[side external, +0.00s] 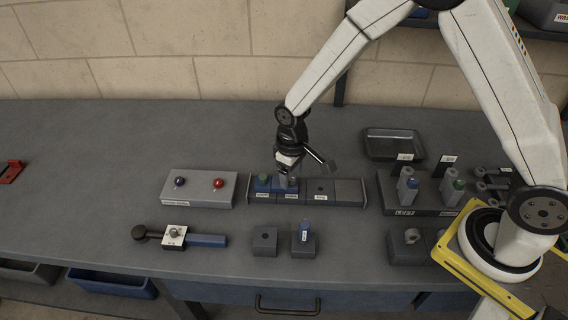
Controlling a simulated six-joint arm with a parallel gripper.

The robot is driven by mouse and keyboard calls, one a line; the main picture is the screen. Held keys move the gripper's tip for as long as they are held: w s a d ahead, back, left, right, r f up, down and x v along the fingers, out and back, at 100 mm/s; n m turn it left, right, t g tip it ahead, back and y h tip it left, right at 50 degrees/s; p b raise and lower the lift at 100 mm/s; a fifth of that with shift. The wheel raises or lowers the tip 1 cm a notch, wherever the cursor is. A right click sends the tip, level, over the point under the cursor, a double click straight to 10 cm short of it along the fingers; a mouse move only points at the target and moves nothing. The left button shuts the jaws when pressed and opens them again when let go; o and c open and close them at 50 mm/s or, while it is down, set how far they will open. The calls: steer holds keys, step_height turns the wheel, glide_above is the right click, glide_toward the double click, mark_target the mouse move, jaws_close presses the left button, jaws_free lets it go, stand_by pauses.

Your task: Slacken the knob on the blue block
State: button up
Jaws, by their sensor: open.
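A low dark rail (335,192) holds a row of blocks near the middle of the table.
To the left is a grey box (200,196) with purple and red knobs. In front lie a clamp with a blue tube (207,241), a grey block (264,242) and a block with a blue peg (306,232). Right are a tray (392,148) and a labelled stand (420,209). The left table is mostly clear.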

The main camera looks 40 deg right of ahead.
mark_target(291, 177)
steer(key=shift+r, duration=3.65)
